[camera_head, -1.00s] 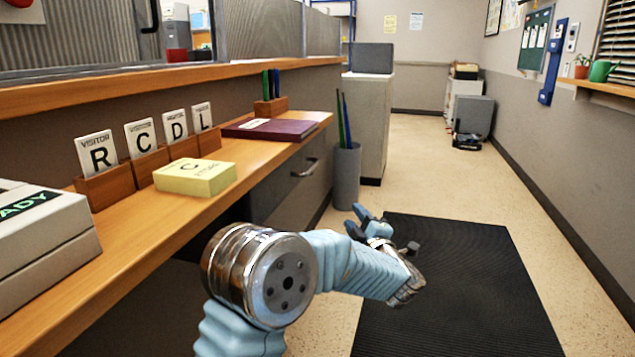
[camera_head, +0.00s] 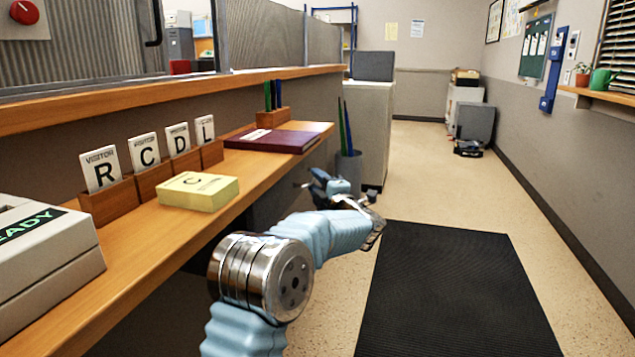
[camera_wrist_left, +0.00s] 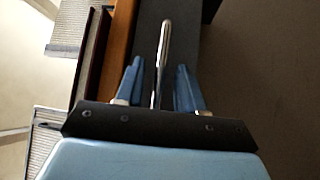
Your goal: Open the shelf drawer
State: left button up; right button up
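The shelf drawer is the grey front under the wooden counter, and my left arm hides most of it in the head view. Its dark front (camera_wrist_left: 185,42) shows in the wrist view, with a shiny metal bar handle (camera_wrist_left: 163,38) standing out from it. My left gripper (camera_head: 318,180) is at the drawer front in the head view. In the wrist view, its two blue fingers (camera_wrist_left: 160,64) are apart, one on each side of the handle, with a visible gap on both sides. Whether the drawer is fully closed cannot be told. My right gripper is not in view.
The counter (camera_head: 255,190) holds a yellow note block (camera_head: 198,191), letter-card holders (camera_head: 155,180) and a maroon book (camera_head: 275,141). A grey bin (camera_head: 349,172) stands just beyond my gripper. A black mat (camera_head: 450,290) lies on clear floor to the right.

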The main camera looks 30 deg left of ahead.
pick_arm(q)
jog(key=shift+a, duration=0.1)
grip_shut()
dwell(0.4)
jog(key=w+d+p, duration=0.2)
jog(key=w+d, duration=0.2)
jog(key=d, duration=1.4)
jog(key=shift+w, duration=0.2)
grip_release()
